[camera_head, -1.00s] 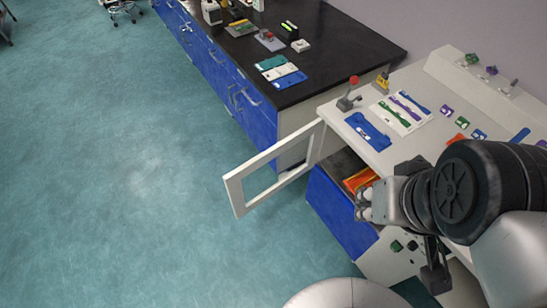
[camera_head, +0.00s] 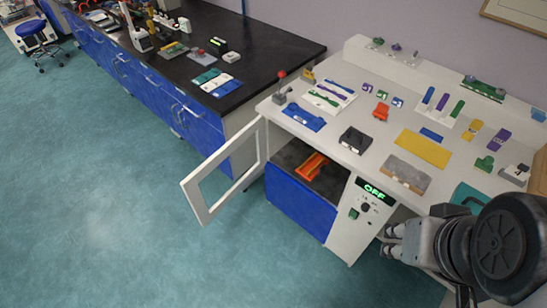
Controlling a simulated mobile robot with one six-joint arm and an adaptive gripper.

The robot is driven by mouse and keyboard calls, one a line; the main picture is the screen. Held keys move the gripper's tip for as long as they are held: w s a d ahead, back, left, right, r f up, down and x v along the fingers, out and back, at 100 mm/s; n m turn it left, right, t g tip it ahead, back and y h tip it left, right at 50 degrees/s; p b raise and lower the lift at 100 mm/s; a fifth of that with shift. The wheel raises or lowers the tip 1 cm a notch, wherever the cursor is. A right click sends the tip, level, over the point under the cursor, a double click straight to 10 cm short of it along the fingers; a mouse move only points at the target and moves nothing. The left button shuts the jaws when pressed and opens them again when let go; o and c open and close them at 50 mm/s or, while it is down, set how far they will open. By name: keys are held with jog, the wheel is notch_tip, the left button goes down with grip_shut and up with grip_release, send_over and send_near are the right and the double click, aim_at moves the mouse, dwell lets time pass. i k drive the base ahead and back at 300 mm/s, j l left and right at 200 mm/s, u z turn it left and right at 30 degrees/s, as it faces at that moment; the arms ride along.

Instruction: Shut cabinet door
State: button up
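The cabinet door (camera_head: 187,187) is a white frame with a see-through pane. It stands wide open, swung out to the left from the front of the white bench. The cabinet (camera_head: 302,208) has a blue front panel below its opening, and an orange object (camera_head: 311,167) lies inside on a dark surface. My gripper (camera_head: 386,241) is at the lower right, in front of the bench and to the right of the cabinet, well apart from the door. Its fingers are small and partly blurred into the arm, so I cannot tell how far apart they are.
A control panel reading OFF (camera_head: 374,191) is right of the cabinet opening. The white bench top (camera_head: 375,100) holds several coloured samples and tools. A black-topped bench (camera_head: 262,66) with blue drawers stands behind the door. The teal floor (camera_head: 100,200) is clear at left.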

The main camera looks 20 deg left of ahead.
aim_at(189, 185)
jog(key=i+j+z, duration=0.1)
jog(key=j+z, duration=0.35)
jog(key=j, duration=0.35)
jog(key=j+z, duration=0.45)
jog(key=j, duration=1.45)
jog(key=k+j, duration=0.1)
jog(key=j, duration=1)
jog(key=k+l+u, duration=0.3)
jog(key=k, duration=0.25)
jog(key=k+l+u, duration=0.1)
jog(key=k+u, duration=0.2)
jog(key=k, duration=0.25)
